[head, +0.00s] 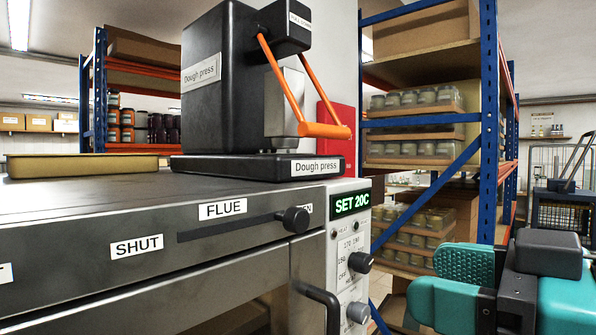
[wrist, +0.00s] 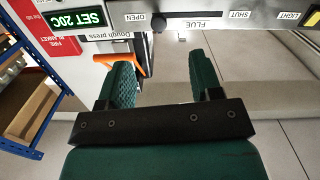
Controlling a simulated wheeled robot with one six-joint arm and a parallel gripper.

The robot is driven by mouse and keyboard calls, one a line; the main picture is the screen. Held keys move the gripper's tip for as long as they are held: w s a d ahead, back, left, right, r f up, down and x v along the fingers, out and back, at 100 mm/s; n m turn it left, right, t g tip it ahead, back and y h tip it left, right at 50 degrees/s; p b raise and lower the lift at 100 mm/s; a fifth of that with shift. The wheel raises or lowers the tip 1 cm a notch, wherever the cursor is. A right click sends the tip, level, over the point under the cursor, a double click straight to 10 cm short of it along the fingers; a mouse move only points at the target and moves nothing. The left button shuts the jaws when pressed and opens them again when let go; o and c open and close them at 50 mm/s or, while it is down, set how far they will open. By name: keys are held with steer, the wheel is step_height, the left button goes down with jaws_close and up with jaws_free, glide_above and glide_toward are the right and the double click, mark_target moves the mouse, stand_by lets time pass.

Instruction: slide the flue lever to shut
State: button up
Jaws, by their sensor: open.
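The flue lever's black round knob (head: 295,220) sits at the right end of a dark slot (head: 232,228) in the oven's front panel. It partly covers the OPEN label. The FLUE label (head: 222,209) is above the slot, and the SHUT label (head: 136,246) is near its left end. The wrist view shows the panel turned over, with the knob (wrist: 159,25) by the OPEN label. My gripper (head: 445,285) is to the right of the oven, apart from the knob. Its teal fingers are open and empty in the wrist view (wrist: 162,75).
A black dough press (head: 222,75) with an orange handle stands on the oven top beside a yellowish tray (head: 85,165). A control panel with dials (head: 360,262) and a dark oven door handle (head: 322,300) are near the knob. A blue rack (head: 488,110) of jars stands behind.

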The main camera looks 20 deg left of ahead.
mark_target(303, 222)
steer(key=shift+y, duration=0.3)
steer(key=r+p+x, duration=0.1)
steer(key=p+x, duration=0.2)
steer(key=x, duration=0.2)
steer(key=r+p+x, duration=0.1)
steer(key=p+x, duration=0.2)
steer(key=x, duration=0.2)
steer(key=r+p+x, duration=0.1)
steer(key=p+x, duration=0.2)
steer(key=x, duration=0.3)
steer(key=shift+w, duration=0.25)
steer(key=shift+w+a+f, duration=0.25)
steer(key=shift+w+a, duration=0.05)
steer(key=shift+a, duration=0.3)
